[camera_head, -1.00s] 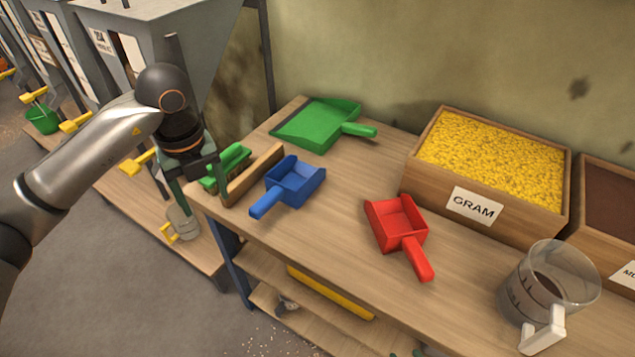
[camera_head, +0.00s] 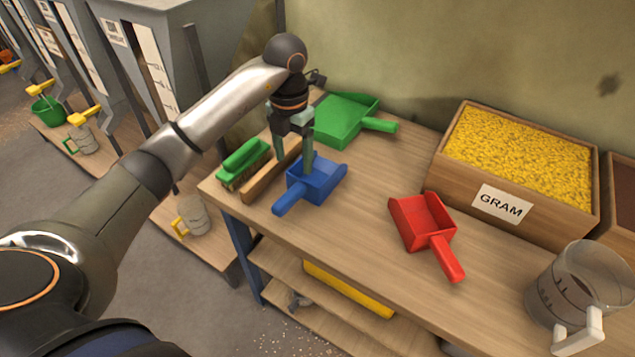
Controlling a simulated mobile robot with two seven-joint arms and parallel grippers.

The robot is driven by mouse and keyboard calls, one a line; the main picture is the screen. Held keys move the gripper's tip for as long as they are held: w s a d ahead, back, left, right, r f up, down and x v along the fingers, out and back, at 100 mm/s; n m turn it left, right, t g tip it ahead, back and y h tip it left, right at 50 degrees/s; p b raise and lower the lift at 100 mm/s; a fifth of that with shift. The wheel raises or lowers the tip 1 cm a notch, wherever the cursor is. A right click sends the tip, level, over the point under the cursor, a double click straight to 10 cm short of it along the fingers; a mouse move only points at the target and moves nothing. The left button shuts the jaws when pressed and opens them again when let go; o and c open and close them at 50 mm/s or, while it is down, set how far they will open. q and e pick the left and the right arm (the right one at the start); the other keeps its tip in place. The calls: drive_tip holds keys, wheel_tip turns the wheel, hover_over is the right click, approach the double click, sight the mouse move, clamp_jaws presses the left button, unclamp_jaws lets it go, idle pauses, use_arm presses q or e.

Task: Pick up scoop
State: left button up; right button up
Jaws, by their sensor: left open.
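A blue scoop (camera_head: 322,187) lies on the wooden table, its handle pointing to the lower left. A red scoop (camera_head: 420,224) lies to its right, handle toward the front. A larger green dustpan-like scoop (camera_head: 345,121) lies behind them with its handle to the right. My left gripper (camera_head: 293,166) points down, open, over the blue scoop's left part near the wooden block; its fingers partly cover the scoop. I cannot tell whether the fingers touch it. My right gripper is not in view.
A green brush (camera_head: 243,163) and a wooden strip (camera_head: 262,181) lie left of the blue scoop. A GRAM box (camera_head: 545,222) of yellow grain stands at the back right. A clear measuring jug (camera_head: 570,290) stands at the front right. The table's middle is clear.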

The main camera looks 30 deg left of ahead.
sight(297, 187)
use_arm(q)
wheel_tip(297, 187, down, 5)
drive_tip(key=shift+f, duration=0.15)
drive_tip(key=shift+d+f+p, duration=0.15)
drive_tip(key=shift+f+p, duration=0.05)
drive_tip(key=shift+f, duration=1.2)
drive_tip(key=shift+d+f+p, duration=0.1)
drive_tip(key=shift+f+p, duration=0.05)
drive_tip(key=shift+f, duration=1.2)
drive_tip(key=shift+c, duration=0.2)
clamp_jaws()
drive_tip(key=shift+r, duration=0.1)
